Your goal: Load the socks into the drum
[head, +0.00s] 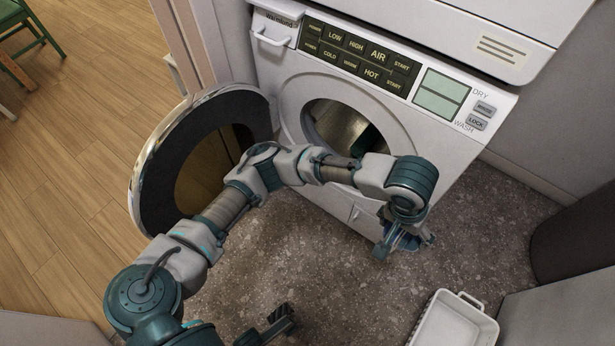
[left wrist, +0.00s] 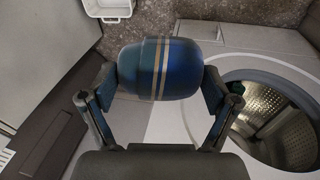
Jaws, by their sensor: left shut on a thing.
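My left gripper (head: 400,245) is shut on a rolled blue sock (left wrist: 168,68) with tan stripes, held between both fingers (left wrist: 160,95) in the left wrist view. In the head view it hangs in front of the washer, below and right of the round opening, and my gripper hides most of the sock. The drum (head: 335,122) is open; its bare metal inside (left wrist: 282,125) shows right of the sock in the left wrist view. A dark teal patch shows in the opening; I cannot tell what it is. Part of my right gripper (head: 280,318) shows at the bottom edge.
The round door (head: 148,165) stands swung open to the left, behind my left arm. A white basket (head: 484,338) sits on the floor at the lower right, partly cut off. A dark rounded object (head: 575,240) stands at the right. The speckled floor between is clear.

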